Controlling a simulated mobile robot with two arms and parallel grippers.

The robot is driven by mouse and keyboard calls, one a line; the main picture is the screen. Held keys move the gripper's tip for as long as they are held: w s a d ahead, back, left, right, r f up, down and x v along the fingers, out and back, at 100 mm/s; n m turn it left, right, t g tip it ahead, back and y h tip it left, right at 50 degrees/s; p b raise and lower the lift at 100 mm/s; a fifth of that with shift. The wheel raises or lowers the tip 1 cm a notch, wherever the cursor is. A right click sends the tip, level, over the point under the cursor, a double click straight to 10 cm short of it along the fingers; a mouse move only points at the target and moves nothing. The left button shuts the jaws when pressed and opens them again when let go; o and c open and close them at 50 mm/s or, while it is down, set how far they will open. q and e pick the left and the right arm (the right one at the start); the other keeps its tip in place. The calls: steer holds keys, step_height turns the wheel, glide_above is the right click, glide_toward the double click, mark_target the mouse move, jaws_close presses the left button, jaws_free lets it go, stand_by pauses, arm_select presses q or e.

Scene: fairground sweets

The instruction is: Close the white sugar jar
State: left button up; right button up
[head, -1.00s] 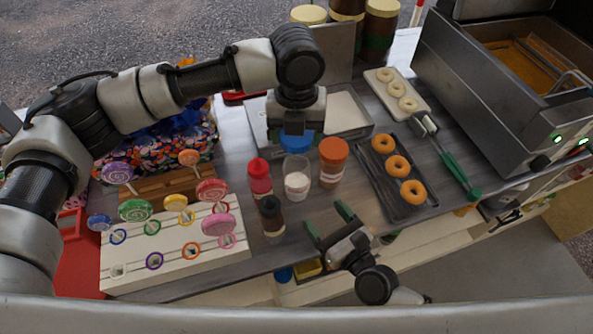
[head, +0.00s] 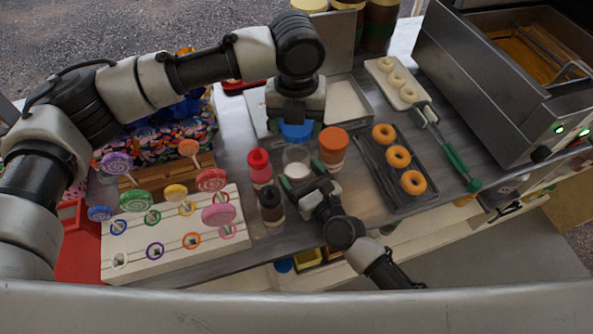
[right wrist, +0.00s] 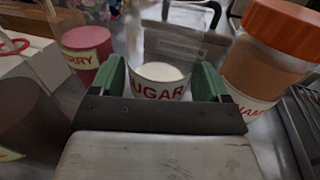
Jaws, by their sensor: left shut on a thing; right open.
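The clear sugar jar (head: 297,162) holds white sugar and stands upright, uncovered, on the steel counter. Its red-lettered SUGAR label shows in the right wrist view (right wrist: 158,88). My left gripper (head: 297,122) is shut on a blue lid (head: 297,132), which it holds above and slightly behind the jar in the head view. My right gripper (head: 303,177) is open, its green fingers on either side of the jar. In the right wrist view (right wrist: 160,78) the jar stands between these fingers; whether they touch it I cannot tell. The jar's lower part is partly hidden by my right gripper.
An orange-lidded jar (head: 333,148) stands close right of the sugar jar. A red bottle (head: 260,168) and a dark bottle (head: 271,204) stand close left. A donut tray (head: 372,172) lies to the right, a lollipop stand (head: 135,262) to the left.

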mark_target(297, 153)
steer(key=shift+x, duration=1.05)
steer(key=c, duration=1)
arm_select(q)
steer(key=shift+f, duration=2.45)
arm_select(e)
steer(key=shift+s, duration=0.1)
